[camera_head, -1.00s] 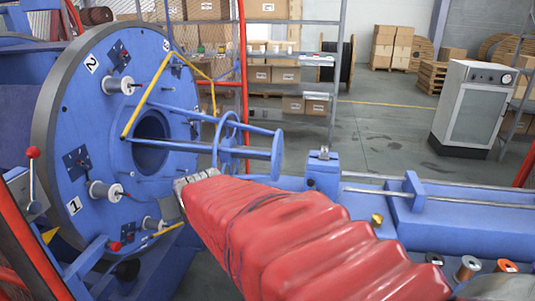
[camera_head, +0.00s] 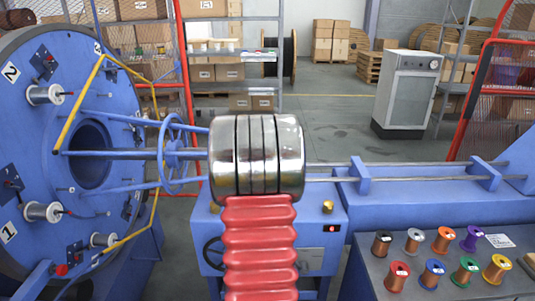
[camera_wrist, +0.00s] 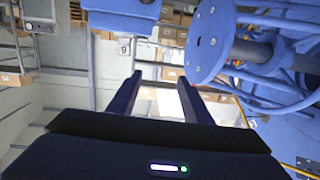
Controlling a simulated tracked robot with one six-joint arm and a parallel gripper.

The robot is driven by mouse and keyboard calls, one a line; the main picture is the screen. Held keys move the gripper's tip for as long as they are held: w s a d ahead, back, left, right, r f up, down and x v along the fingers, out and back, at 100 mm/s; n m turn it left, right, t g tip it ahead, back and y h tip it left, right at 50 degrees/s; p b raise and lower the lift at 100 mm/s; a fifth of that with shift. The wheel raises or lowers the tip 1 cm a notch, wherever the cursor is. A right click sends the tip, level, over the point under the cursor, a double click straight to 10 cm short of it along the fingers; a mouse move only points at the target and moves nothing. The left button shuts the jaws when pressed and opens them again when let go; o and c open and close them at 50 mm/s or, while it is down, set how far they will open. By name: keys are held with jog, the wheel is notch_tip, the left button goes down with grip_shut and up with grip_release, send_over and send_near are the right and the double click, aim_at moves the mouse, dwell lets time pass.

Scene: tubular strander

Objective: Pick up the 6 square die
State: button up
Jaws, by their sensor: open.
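I cannot pick out a 6 square die in either view. My gripper (camera_wrist: 158,82) shows in the wrist view with its two dark fingers apart and nothing between them.
The big blue disc (camera_head: 105,125) with bobbins stands at left, with a spoked wheel (camera_head: 172,155) on its shaft. Several coloured spools sit on a grey bench (camera_head: 385,270) at lower right. A grey cabinet (camera_head: 408,92) stands behind on open floor.

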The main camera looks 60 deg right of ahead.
jog(key=s+d+f+m+g+h, duration=0.1)
jog(key=s+d+h, duration=0.1)
jog(key=s+d, duration=0.3)
jog(key=shift+s+d+f, duration=0.2)
jog(key=shift+s+f, duration=0.15)
jog(key=shift+x, duration=4.3)
jog(key=shift+w, duration=0.1)
jog(key=shift+x, duration=2.55)
jog(key=shift+c, duration=0.3)
grip_shut()
